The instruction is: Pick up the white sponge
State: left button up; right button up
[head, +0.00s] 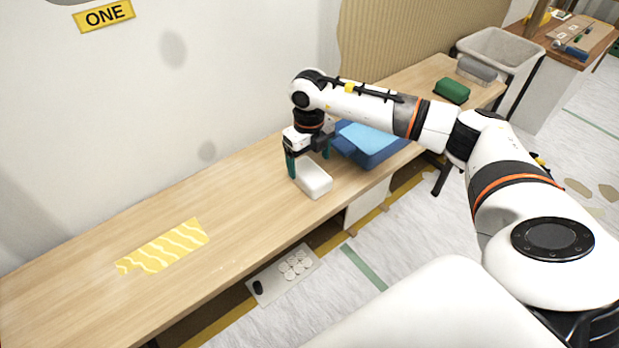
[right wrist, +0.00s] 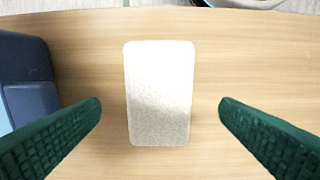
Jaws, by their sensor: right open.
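The white sponge (head: 314,179) lies flat on the wooden bench in the head view. In the right wrist view the sponge (right wrist: 160,93) is a pale upright rectangle in the middle of the picture. My right gripper (head: 309,166) is open above it. Its two green fingertips (right wrist: 160,103) show on either side of the sponge, with a gap of bare wood on each side. They are not seen to touch it. My left gripper is not in view.
A blue container (head: 375,145) stands on the bench close to the sponge. A green block (head: 452,90) and a grey block (head: 477,70) lie farther back. A yellow patterned strip (head: 165,246) lies on the bench (head: 80,285) at left, with clear wood around it.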

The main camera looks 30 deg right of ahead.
aim_at(309, 171)
notch_tip(309, 171, down, 5)
jog(key=shift+f+b, duration=0.15)
jog(key=shift+b, duration=0.35)
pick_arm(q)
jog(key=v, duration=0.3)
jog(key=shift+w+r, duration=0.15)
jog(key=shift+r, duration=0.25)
pick_arm(e)
jog(key=shift+c, duration=0.4)
jog(key=c, duration=1)
jog(key=shift+r, duration=0.4)
pick_arm(q)
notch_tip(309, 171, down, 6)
jog(key=p, duration=0.1)
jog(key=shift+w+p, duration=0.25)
jog(key=shift+p, duration=0.1)
pick_arm(e)
notch_tip(309, 171, up, 9)
jog(key=shift+r, duration=0.2)
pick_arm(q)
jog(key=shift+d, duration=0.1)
